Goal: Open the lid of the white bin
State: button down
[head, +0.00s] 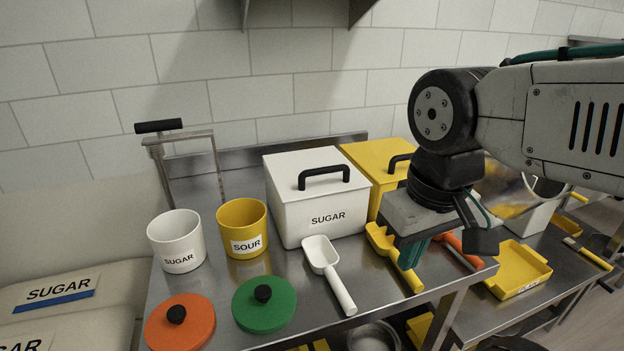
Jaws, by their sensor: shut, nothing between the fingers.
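The white bin (315,215), labelled SUGAR, stands at the back of the steel table, left of the yellow bin. Its white lid (290,165) is on, with a black arched handle (325,177) on top. My gripper (415,250) is to the right of the white bin and apart from it, above the front right part of the table. It points down, shut and empty. The arm partly hides the yellow bin (375,155).
A white scoop (325,268) and a yellow scoop (396,260) lie before the bins. White (177,240) and yellow (242,222) cups stand left. Orange (165,330) and green (268,312) round lids lie in front. A yellow tray (518,270) is on the right.

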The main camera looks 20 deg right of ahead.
aim_at(304, 174)
jog(key=k, duration=1.2)
jog(key=z, duration=1.05)
jog(key=i, duration=1.4)
jog(key=u, duration=0.5)
